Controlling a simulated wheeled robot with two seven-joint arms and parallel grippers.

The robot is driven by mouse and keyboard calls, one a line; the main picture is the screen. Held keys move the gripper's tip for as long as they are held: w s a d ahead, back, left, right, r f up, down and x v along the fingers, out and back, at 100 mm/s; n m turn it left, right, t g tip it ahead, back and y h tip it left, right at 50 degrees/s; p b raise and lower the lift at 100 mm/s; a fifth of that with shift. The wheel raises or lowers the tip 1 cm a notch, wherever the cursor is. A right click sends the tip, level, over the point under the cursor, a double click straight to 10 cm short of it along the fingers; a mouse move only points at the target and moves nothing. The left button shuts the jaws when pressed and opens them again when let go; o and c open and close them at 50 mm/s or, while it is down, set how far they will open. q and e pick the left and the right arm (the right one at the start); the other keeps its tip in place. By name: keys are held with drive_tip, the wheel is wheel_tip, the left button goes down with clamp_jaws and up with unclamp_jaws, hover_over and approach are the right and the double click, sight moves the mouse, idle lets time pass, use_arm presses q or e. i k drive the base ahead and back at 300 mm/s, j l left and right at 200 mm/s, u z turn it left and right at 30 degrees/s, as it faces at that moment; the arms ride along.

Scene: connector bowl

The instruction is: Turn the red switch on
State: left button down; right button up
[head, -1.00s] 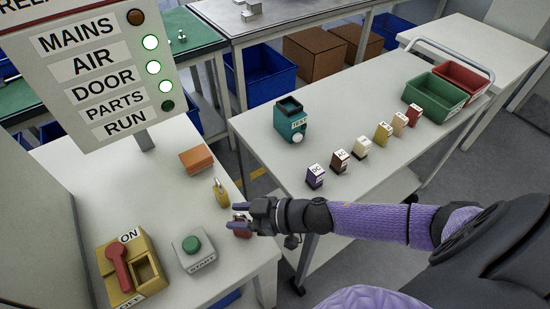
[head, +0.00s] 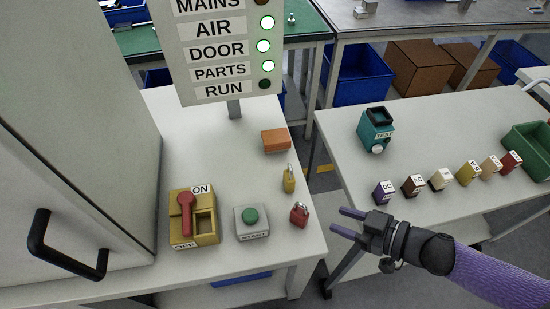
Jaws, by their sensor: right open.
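The red switch (head: 186,215) is a red lever on a yellow box (head: 206,226) on the left table. The box has an ON label (head: 201,189) at its far edge and an OFF label (head: 183,246) at its near edge. The lever lies lengthwise between the labels, its rounded end towards ON and its narrower end towards OFF. My right gripper (head: 346,221) is open and empty, off the table's right edge, well to the right of the switch. My left gripper is not in view.
A START box (head: 252,236) with a green button, a red padlock (head: 299,218), a yellow padlock (head: 289,184) and an orange block (head: 275,140) stand right of the switch. A sign (head: 215,55) rises behind. A cabinet handle (head: 62,258) juts out at left.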

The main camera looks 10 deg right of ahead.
sight(187, 199)
drive_tip(key=k+j+z, duration=0.2)
drive_tip(key=j, duration=0.2)
drive_tip(key=j+z, duration=0.15)
drive_tip(key=j, duration=0.25)
drive_tip(key=k+j+z, duration=0.2)
drive_tip(key=j, duration=0.2)
drive_tip(key=i, duration=0.05)
